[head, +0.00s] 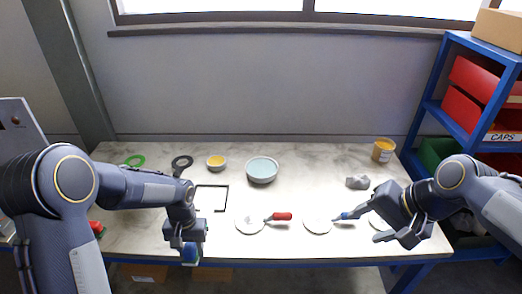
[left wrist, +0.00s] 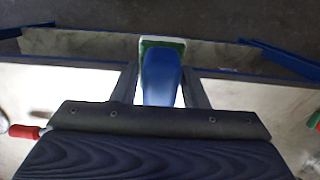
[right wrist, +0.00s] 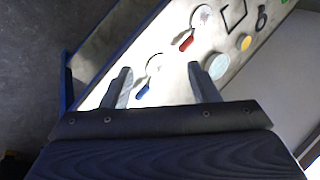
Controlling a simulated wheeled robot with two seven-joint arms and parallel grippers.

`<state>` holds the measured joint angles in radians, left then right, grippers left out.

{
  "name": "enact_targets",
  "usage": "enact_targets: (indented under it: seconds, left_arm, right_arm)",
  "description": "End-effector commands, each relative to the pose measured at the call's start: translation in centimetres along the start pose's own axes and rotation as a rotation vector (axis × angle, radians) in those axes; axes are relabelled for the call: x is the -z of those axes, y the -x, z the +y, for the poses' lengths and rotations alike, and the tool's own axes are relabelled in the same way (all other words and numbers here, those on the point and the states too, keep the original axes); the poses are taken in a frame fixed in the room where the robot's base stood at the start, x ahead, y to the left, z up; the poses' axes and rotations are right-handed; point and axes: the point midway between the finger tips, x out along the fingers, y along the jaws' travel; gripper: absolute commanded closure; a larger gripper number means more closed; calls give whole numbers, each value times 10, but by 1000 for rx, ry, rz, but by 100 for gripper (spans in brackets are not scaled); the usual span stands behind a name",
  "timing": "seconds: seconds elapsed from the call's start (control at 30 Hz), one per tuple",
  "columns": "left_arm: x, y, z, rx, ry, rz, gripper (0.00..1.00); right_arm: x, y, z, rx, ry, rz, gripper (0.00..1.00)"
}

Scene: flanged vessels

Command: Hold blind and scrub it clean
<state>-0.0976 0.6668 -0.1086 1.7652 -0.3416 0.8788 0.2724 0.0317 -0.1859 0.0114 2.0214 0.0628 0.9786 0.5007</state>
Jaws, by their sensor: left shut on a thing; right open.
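My left gripper (head: 188,244) is shut on a blue-handled scrubber (left wrist: 160,85) with a green and white head (left wrist: 163,42), held at the table's front edge. I cannot tell which is the blind.
A black square frame (head: 226,199), a teal bowl (head: 262,171), a yellow-filled bowl (head: 216,163), a black ring (head: 182,163) and a green ring (head: 134,160) sit farther back. A grey lump (head: 357,182) and a yellow can (head: 383,150) are at right. A blue shelf (head: 432,95) stands beyond.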

Motion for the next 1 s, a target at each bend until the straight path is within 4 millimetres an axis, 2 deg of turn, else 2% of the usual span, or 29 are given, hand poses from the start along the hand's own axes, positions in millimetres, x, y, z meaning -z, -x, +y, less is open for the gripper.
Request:
enact_targets:
  seconds: [0.03,0.1,0.27,0.37,0.5,0.7,0.8,1.0]
  left_arm:
    - [1,-4,0,0,0,0,78]
    - [1,-7,0,0,0,0,78]
    - [2,-13,0,0,0,0,78]
    - [2,-16,0,0,0,0,78]
    - [3,-22,0,0,0,0,78]
    - [4,-27,0,0,0,0,78]
    - [4,-28,0,0,0,0,78]
    - [4,-30,0,0,0,0,78]
  right_arm:
    - [16,-14,-9,-11,-62,-27,45]
    - [36,-29,-22,-22,-154,-55,45]
    - [78,-76,-47,-58,-364,-116,45]
    - [100,-113,-61,-87,-495,-152,45]
    - [124,-172,-75,-134,-681,-198,45]
    - [141,-249,-84,-201,-901,-243,45]
    - [144,-275,-86,-225,-972,-254,45]
    - [144,-297,-86,-246,-1036,-264,45]
